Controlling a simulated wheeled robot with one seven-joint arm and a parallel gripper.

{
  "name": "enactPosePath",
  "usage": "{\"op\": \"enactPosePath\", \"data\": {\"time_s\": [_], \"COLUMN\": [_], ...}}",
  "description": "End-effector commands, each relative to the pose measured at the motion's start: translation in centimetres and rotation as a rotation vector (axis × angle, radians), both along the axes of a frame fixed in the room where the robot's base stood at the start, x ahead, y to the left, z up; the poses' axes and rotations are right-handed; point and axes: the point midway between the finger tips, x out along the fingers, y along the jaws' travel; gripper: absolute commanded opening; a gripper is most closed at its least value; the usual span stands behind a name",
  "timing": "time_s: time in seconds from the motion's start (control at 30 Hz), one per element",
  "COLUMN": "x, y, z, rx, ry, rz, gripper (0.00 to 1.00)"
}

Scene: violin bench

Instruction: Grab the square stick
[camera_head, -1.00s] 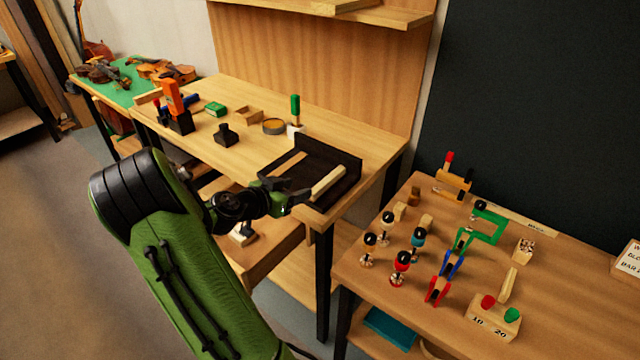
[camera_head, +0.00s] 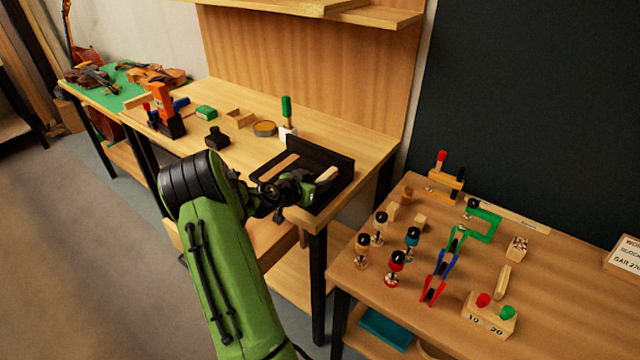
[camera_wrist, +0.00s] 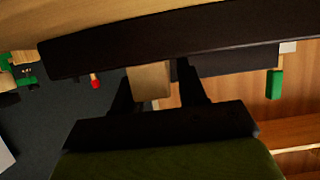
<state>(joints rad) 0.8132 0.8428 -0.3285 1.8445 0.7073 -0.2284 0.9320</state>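The pale wooden square stick (camera_head: 327,174) lies at the right side of the black tray (camera_head: 343,152) on the bench corner. My gripper (camera_head: 316,186) is at the stick's near end and hides part of it. In the wrist view, the stick's end (camera_wrist: 148,80) sits between the two dark fingers of my gripper (camera_wrist: 155,85). A small gap shows between the stick and the right finger, so the gripper looks open around it. A flatter wooden strip (camera_head: 279,166) lies in the tray's left part.
A green-handled tool (camera_head: 287,108) stands behind the tray. A round tin (camera_head: 264,128) and a black block (camera_head: 216,137) are farther left. The right table (camera_head: 560,290) holds clamps and several small posts. A gap of floor separates it from the bench.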

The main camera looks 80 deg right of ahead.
Motion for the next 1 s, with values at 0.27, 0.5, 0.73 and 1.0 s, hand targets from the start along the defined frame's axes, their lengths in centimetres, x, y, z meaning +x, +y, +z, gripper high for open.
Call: {"op": "enactPosePath", "data": {"time_s": [0.27,0.5,0.73,1.0], "x": [0.0,0.0,0.0,1.4], "y": [0.0,0.0,0.0,3.0], "z": [0.0,0.1,2.2,3.5], "rx": [0.000,-0.001,-0.002,0.003], "ry": [0.000,0.000,-0.003,0.001], "rz": [0.000,0.000,0.000,0.005], "gripper": [0.00,0.00,0.00,0.00]}}
